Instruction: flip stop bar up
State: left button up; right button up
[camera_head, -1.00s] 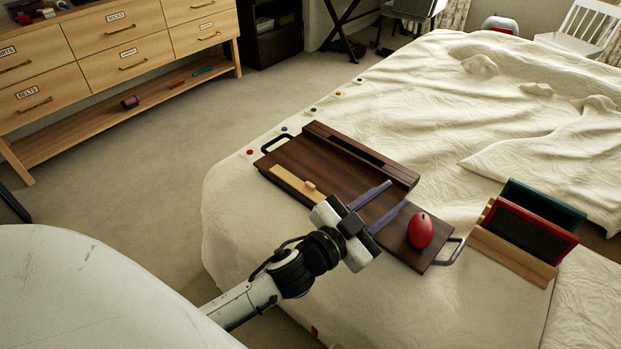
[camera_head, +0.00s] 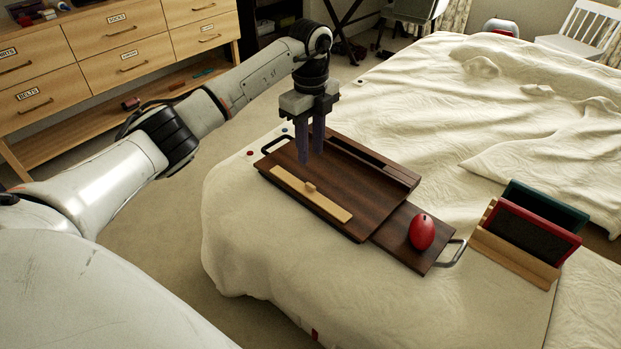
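The dark wooden board (camera_head: 352,183) lies on the bed's near left corner. A pale wooden bar with a small knob, which looks like the stop bar (camera_head: 328,205), lies flat along the board's near edge. My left gripper (camera_head: 311,158) points down above the board's far left part, beyond the bar and apart from it. Its purple fingers look close together, with nothing seen between them; the viewing angle hides the true gap. My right gripper is not in view.
A red egg-shaped object (camera_head: 421,232) sits on the board's lower right section, beside a metal handle (camera_head: 452,254). A pale wooden rack (camera_head: 513,262) holding red-framed and green panels stands to the right. The bed (camera_head: 450,110) beyond is rumpled but clear.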

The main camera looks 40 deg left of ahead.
aim_at(310, 185)
pick_arm(q)
notch_tip(310, 185, down, 10)
jog(key=shift+b, duration=0.3)
grip_shut()
